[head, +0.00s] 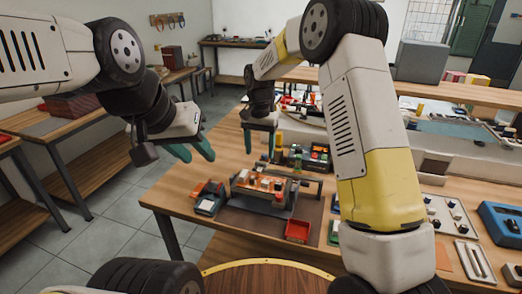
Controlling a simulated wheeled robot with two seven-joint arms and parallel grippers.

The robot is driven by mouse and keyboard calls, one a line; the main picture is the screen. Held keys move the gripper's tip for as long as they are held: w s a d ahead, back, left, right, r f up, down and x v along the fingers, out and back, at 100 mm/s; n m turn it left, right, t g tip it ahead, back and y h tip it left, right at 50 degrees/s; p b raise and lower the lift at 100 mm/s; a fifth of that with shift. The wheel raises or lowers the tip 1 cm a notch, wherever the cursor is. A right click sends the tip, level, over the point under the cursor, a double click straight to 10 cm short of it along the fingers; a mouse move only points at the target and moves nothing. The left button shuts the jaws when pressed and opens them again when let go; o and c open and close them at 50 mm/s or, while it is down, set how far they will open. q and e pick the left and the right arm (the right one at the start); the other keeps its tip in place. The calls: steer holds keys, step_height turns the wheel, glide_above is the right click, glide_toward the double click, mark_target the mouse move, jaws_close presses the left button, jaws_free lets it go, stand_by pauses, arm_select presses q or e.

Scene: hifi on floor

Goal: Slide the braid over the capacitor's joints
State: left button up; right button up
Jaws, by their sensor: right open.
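An open chassis with orange and pale parts (262,186) stands on a dark mat (245,219) on the wooden bench. The capacitor and its joints are too small to tell apart in it. I cannot make out the braid. My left gripper (191,152) is open and empty, in the air left of the bench, with its teal fingers apart. My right gripper (259,144) is open over the bench, above and behind the chassis, with nothing seen between its fingers.
A small red tray (298,230) sits on the mat's right side. A blue case (502,222) lies at the far right.

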mark_target(260, 161)
step_height(260, 161, up, 4)
steer(key=shift+a+f, duration=0.1)
steer(key=shift+f, duration=0.15)
steer(key=shift+r, duration=0.15)
steer(key=shift+r, duration=0.15)
steer(key=s+d+r+n+t+y, duration=0.1)
steer(key=s+d+r+n+t, duration=0.15)
steer(key=s+d+r, duration=0.95)
steer(key=s+d+t, duration=0.2)
steer(key=s, duration=0.7)
steer(key=s+d+r+n+t+y, duration=0.1)
steer(key=s+d, duration=0.2)
steer(key=s, duration=0.6)
steer(key=shift+r+t, duration=0.25)
steer(key=shift+t, duration=0.1)
